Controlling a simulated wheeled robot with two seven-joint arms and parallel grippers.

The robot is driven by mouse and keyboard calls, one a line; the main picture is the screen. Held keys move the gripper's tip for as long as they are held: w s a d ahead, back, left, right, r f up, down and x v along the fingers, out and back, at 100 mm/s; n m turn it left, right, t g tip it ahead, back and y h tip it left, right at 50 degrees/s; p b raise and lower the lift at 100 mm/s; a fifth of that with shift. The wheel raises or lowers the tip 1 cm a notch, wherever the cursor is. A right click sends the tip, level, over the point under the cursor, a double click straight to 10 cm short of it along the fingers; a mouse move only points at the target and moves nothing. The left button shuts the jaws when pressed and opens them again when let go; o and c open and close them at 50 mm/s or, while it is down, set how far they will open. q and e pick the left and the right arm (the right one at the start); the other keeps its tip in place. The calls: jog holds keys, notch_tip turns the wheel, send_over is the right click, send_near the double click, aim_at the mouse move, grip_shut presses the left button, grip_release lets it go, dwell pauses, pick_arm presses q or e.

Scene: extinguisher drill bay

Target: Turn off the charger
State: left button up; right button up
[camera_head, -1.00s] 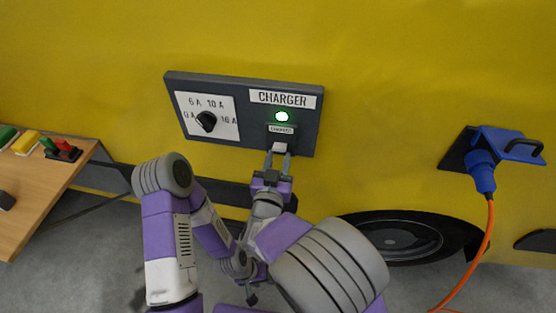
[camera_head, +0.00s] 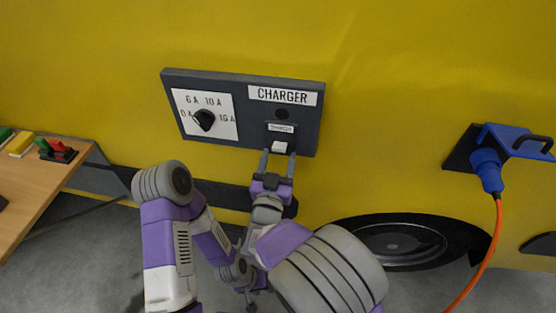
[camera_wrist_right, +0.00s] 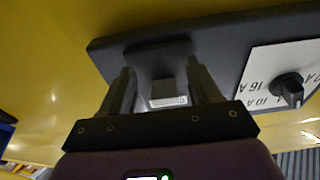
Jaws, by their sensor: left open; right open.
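The dark charger panel (camera_head: 250,90) is on the yellow wall, with a "CHARGER" label and a dark, unlit round lamp (camera_head: 282,114). Below the lamp is a white switch (camera_head: 280,147) under a small label. My right gripper (camera_head: 278,155) is open, its fingertips just below and either side of the switch. My left gripper (camera_head: 250,300) is low in the picture, small and partly hidden by my arms.
A black dial (camera_head: 204,120) with ampere marks is at the panel's left. A blue plug (camera_head: 487,170) with an orange cable (camera_head: 484,262) sits in a socket at right. A wooden table (camera_head: 40,180) with coloured items is at left. A wheel (camera_head: 400,242) is below.

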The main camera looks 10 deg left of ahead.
jog(key=s+p, duration=0.1)
jog(key=s, duration=0.6)
jog(key=shift+s+f, duration=0.25)
jog(key=shift+f, duration=0.2)
jog(key=shift+a+f, duration=0.1)
